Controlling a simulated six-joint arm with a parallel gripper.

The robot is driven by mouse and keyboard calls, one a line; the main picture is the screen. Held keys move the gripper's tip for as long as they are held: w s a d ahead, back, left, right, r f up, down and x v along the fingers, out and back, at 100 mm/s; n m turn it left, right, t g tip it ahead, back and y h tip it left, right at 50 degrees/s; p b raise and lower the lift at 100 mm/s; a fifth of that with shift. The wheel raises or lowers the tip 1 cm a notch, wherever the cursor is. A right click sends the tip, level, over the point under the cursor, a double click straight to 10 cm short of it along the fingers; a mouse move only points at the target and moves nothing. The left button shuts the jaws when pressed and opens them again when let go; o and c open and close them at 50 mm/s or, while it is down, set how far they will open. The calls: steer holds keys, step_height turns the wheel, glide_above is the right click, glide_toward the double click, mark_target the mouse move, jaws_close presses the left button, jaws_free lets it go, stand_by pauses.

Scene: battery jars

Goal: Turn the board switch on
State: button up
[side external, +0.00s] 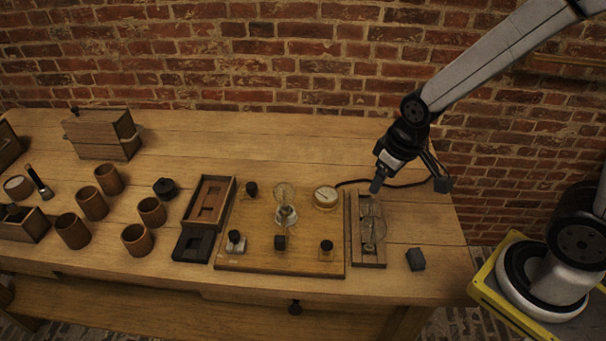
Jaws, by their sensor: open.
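A wooden board (251,258) lies flat near the front of the table, right of centre. It carries a clear glass bulb (285,212), a round pale-faced gauge (325,197) and several black knobs or terminals. A small dark block (280,242) sits at the board's front middle and may be the switch; its on or off position is too small to tell. The bulb looks unlit. My gripper (410,184) is open and empty, above the table to the right of the board, with its fingers spread. It touches nothing on the board.
A narrow wooden tray (355,256) with a clear glass piece (373,228) stands right of the board. A dark block (415,259) lies further right. An open wooden box (228,188) is on the left, with several brown jars (91,204) beyond. A black cord (405,185) passes behind.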

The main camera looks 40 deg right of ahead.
steer(key=w+a+n, duration=0.4)
steer(key=w+a, duration=0.1)
steer(key=w, duration=0.3)
steer(key=n+g, duration=0.2)
steer(key=n, duration=0.9)
glide_above(234, 233)
step_height(234, 233, down, 8)
steer(key=shift+r, duration=0.1)
steer(key=shift+f, duration=3.95)
jaws_close()
